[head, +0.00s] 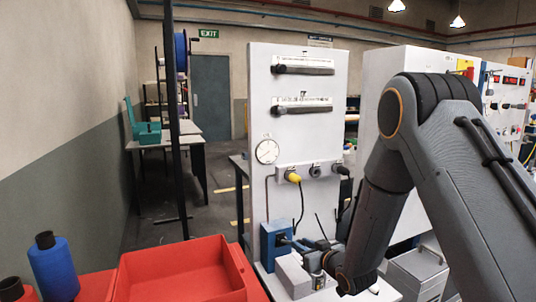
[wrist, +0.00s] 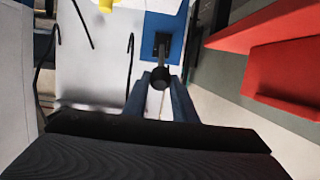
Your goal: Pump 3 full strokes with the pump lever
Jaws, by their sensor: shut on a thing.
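The blue pump box (head: 275,232) sits low on the front of the white panel; its blue face (wrist: 174,22) is also in the wrist view. The pump lever (wrist: 163,62) is a dark rod with a round black knob, coming out of a black slot in that face. My gripper (wrist: 161,84) is shut on the lever's knob end, with one blue finger on each side. In the head view my gripper (head: 291,243) is just right of the pump box, and the lever is mostly hidden there by the fingers.
The white panel (head: 257,95) carries a round gauge (head: 267,151), a yellow plug (head: 293,177) and two dark handles above. Thin dark hoses hang beside the pump. A red bin (head: 180,268) stands at the lower left. A grey box (head: 417,270) is at the right.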

